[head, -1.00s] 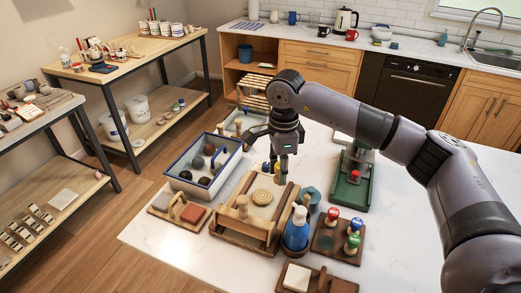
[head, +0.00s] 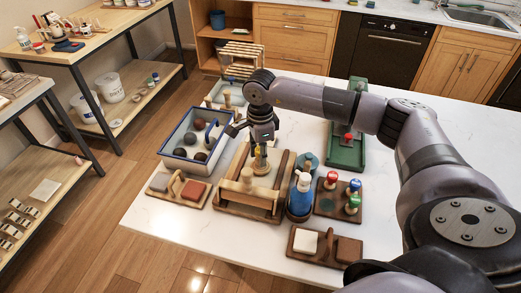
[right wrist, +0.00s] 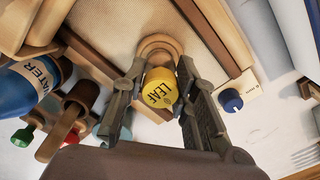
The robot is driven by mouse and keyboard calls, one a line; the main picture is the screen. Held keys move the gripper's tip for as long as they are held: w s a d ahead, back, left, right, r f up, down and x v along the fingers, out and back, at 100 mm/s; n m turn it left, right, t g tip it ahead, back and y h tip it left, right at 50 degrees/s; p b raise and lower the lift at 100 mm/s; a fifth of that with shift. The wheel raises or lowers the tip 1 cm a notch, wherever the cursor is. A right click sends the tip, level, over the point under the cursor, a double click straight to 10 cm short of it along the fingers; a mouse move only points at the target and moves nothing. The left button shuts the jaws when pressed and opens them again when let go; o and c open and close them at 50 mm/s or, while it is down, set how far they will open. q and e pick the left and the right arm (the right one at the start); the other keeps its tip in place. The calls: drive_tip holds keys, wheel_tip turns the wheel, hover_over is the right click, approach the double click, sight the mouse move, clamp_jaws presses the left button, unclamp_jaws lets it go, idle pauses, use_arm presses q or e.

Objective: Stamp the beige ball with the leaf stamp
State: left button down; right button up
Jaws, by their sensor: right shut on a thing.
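My right gripper (head: 261,156) is shut on the leaf stamp, whose yellow top (right wrist: 161,88) reads LEAF between the fingers in the right wrist view. In the head view the yellow stamp (head: 260,151) shows only partly between the fingers. The beige ball (head: 262,168) looks like a flat round piece on the wooden board (head: 232,190), straight below the stamp. A tan round edge (right wrist: 160,42) shows behind the stamp in the right wrist view. I cannot tell whether stamp and clay touch. My left gripper is out of view.
A blue-rimmed tray (head: 173,155) of dark and grey balls stands left of the board. The blue water bottle (head: 301,192) and a rack of red, blue and green stamps (head: 325,207) stand to the right. A green press (head: 345,157) is behind them. White table shows at front left.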

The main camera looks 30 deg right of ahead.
drive_tip(key=shift+d+f, duration=0.1)
drive_tip(key=shift+f, duration=0.25)
idle(0.6)
drive_tip(key=shift+f+b, duration=0.45)
drive_tip(key=shift+b, duration=0.2)
drive_tip(key=shift+s, duration=0.15)
idle(0.3)
wheel_tip(320, 180, up, 2)
drive_tip(key=shift+p, duration=0.65)
drive_tip(key=shift+r+p, duration=0.95)
drive_tip(key=shift+r, duration=1.1)
drive_tip(key=shift+r, duration=0.1)
